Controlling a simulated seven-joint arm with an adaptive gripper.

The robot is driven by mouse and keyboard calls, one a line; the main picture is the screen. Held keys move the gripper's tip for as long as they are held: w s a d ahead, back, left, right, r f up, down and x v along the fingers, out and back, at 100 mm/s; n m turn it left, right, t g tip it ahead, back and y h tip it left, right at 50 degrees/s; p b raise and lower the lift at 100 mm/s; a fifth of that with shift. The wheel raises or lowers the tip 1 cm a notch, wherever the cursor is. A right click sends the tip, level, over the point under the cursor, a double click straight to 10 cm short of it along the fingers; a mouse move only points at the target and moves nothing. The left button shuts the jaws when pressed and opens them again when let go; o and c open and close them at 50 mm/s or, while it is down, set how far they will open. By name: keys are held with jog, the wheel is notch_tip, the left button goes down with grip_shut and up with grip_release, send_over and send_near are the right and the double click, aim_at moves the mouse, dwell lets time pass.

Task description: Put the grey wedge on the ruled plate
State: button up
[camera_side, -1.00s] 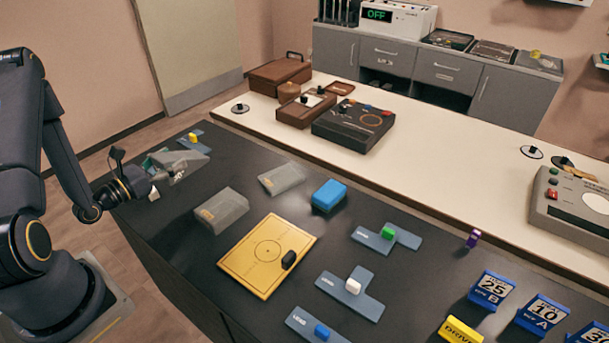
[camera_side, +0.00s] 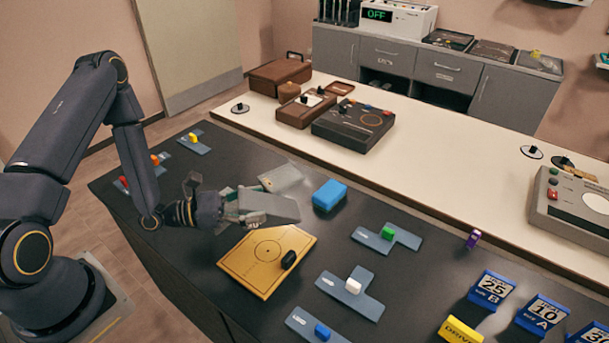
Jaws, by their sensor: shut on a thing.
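My gripper (camera_side: 243,207) is shut on the grey wedge (camera_side: 272,206) and holds it above the dark table, just beyond the far left edge of the yellow plate. The wedge points right, its thin end hidden or hard to make out. The yellow plate (camera_side: 252,268), with a circle and lines drawn on it, seems to be the ruled plate. A small black piece (camera_side: 289,259) sits on its right part. The wedge appears apart from the plate.
Another grey block (camera_side: 282,178) lies behind the wedge, with a blue block (camera_side: 329,195) to its right. Numbered blue signs (camera_side: 492,290) stand at front right.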

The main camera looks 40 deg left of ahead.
jog(key=shift+h, duration=0.3)
jog(key=f, duration=0.2)
jog(key=d+f, duration=0.1)
jog(key=shift+s+d+f, duration=0.15)
jog(key=shift+d+f, duration=0.05)
jog(key=shift+f, duration=0.2)
jog(key=shift+a+f, duration=0.1)
jog(key=shift+f, duration=2.05)
jog(key=o, duration=1.1)
jog(key=shift+f, duration=0.15)
jog(key=shift+o, duration=0.2)
